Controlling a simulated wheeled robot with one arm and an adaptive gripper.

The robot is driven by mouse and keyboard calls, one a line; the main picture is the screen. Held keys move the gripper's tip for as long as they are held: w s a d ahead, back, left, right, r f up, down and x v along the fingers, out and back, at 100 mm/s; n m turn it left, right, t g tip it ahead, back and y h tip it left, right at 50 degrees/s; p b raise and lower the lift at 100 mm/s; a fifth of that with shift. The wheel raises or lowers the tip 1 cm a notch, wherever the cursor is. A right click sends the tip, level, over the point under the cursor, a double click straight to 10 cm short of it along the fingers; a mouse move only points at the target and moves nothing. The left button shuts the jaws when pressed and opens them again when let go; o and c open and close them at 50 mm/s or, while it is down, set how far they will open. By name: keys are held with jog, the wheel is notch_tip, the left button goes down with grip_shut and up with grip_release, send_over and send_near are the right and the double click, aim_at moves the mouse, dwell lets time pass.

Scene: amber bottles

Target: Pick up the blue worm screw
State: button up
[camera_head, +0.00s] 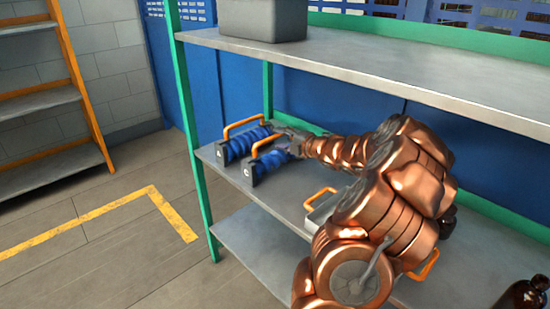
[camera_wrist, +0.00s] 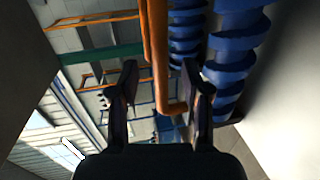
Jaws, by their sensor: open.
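Two blue worm screws lie side by side on the middle shelf in the head view, the farther one (camera_head: 236,146) on the left and the nearer one (camera_head: 270,163) to its right. Each has a dark end plate and an orange handle bar above it. My gripper (camera_head: 284,134) is at their back end, partly hidden in the head view. In the wrist view my gripper (camera_wrist: 160,65) is open. An orange handle (camera_wrist: 160,55) shows between its fingers, and the blue screws, one large (camera_wrist: 234,60) and one smaller (camera_wrist: 186,35), show at the right. I cannot tell whether the fingers touch anything.
The screws rest on a grey shelf (camera_head: 263,198) with green posts (camera_head: 194,130). An upper shelf (camera_head: 360,65) bears a grey box (camera_head: 262,18). A tray with an orange handle (camera_head: 320,198) sits beside my arm, and a dark bottle (camera_head: 522,298) stands at the lower right.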

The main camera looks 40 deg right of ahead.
aim_at(276, 138)
jog(key=shift+w+f, duration=0.25)
jog(key=shift+w, duration=0.65)
jog(key=shift+w+f, duration=0.2)
jog(key=shift+w, duration=0.7)
grip_shut()
